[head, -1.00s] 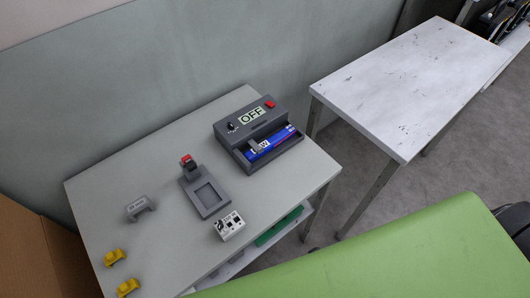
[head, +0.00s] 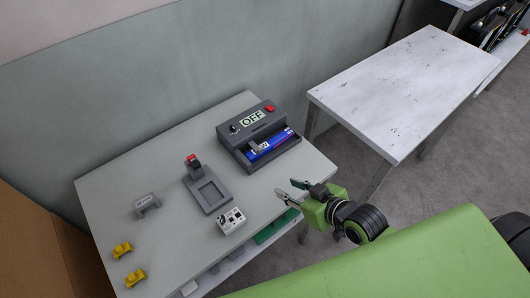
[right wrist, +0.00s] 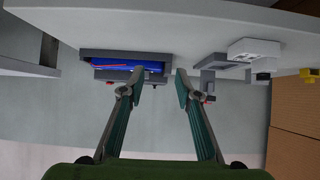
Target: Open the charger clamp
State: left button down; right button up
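The dark grey charger (head: 240,134) stands at the back right of the grey table, its display reading OFF. A blue battery (head: 268,146) lies in its front tray. A small grey piece (head: 254,149) at the battery's left end may be the clamp; its state is too small to tell. My right gripper (head: 289,190) is open and empty, in front of the table's right edge and apart from the charger. In the right wrist view, the charger (right wrist: 88,55) and battery (right wrist: 155,66) appear upside down beyond the open fingers (right wrist: 158,78). My left gripper is out of view.
A grey fixture with a red-tipped part (head: 209,197) and a white box (head: 231,221) stand left of my gripper. A grey bracket (head: 147,205) and two yellow pieces (head: 122,250) lie farther left. A white table (head: 400,90) stands at the right.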

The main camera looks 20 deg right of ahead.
aim_at(261, 150)
jog(key=w+d+r+t, duration=0.2)
jog(key=w+r, duration=0.1)
jog(key=w, duration=0.1)
jog(key=shift+y, duration=0.4)
jog(key=x, duration=0.6)
jog(key=p+x, duration=0.1)
jog(key=x, duration=0.6)
jog(key=shift+w+r, duration=0.15)
jog(key=shift+w, duration=0.2)
grip_shut()
